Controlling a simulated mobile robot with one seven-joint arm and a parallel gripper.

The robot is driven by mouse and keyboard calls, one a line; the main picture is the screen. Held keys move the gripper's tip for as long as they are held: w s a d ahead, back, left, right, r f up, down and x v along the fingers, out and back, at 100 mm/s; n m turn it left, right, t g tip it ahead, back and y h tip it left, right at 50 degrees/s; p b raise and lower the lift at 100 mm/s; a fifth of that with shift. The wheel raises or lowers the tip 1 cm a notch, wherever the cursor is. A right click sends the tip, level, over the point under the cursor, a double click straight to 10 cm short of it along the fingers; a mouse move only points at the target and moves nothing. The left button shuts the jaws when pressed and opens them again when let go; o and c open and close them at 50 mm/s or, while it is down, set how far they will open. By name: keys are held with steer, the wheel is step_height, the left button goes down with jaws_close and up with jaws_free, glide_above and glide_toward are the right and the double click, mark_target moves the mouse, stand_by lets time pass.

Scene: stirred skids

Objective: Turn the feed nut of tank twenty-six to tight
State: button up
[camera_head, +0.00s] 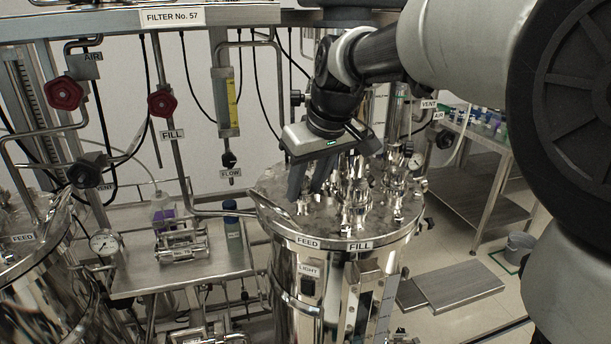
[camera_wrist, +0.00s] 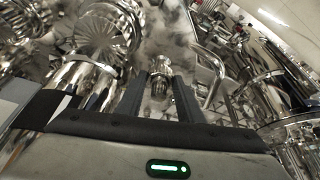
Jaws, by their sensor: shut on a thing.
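A polished steel tank (camera_head: 285,290) stands at the centre of the head view, with FEED (camera_head: 308,242) and FILL labels on its lid rim. No number twenty-six is readable. My gripper (camera_head: 307,198) points down over the left part of the lid (camera_head: 275,205), among steel fittings. In the wrist view, my gripper's two dark fingers (camera_wrist: 160,98) stand either side of a small shiny metal fitting (camera_wrist: 159,84), which appears to be the feed nut, and are shut on it. The fingers and glare hide most of the nut, so its tightness cannot be read.
Tall steel fittings (camera_head: 355,205) crowd the lid right of my gripper. A neighbouring tank (camera_head: 50,290) with a FEED label stands at the left. Red valve knobs (camera_head: 66,93) and a FILTER No. 57 sign (camera_head: 173,17) are behind. A steel shelf (camera_head: 470,190) stands at the right.

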steer(key=shift+s+a+m+t+h, duration=0.15)
steer(key=shift+m+h, duration=0.25)
steer(key=shift+m, duration=0.75)
steer(key=shift+w+a+m+t+h, duration=0.15)
steer(key=shift+m+h, duration=0.25)
steer(key=shift+m, duration=0.7)
steer(key=shift+s+a+m+t+h, duration=0.15)
steer(key=shift+m+h, duration=0.25)
steer(key=shift+m, duration=0.75)
steer(key=shift+a+m+g+h, duration=0.15)
steer(key=shift+m+h, duration=0.5)
steer(key=shift+m, duration=1)
steer(key=shift+a+m+g+h, duration=0.15)
steer(key=shift+m+h, duration=0.5)
steer(key=shift+m, duration=1)
steer(key=shift+w+r+m+g+h+p, duration=0.1)
steer(key=shift+m+g+h+p, duration=0.15)
steer(key=shift+m, duration=0.55)
steer(key=shift+w+f+m+g+h+p, duration=0.15)
steer(key=shift+m+g+p, duration=0.2)
steer(key=shift+m, duration=0.45)
steer(key=shift+w+r+m+g+h+p, duration=0.1)
steer(key=shift+r+m+g+h+p, duration=0.2)
steer(key=shift+m, duration=0.5)
steer(key=shift+w+a+f+m+g+p, duration=0.1)
steer(key=shift+m+g+p, duration=0.2)
steer(key=shift+m, duration=0.35)
steer(key=shift+f+m+g+p, duration=0.1)
steer(key=shift+m+p, duration=0.3)
steer(key=shift+m, duration=0.85)
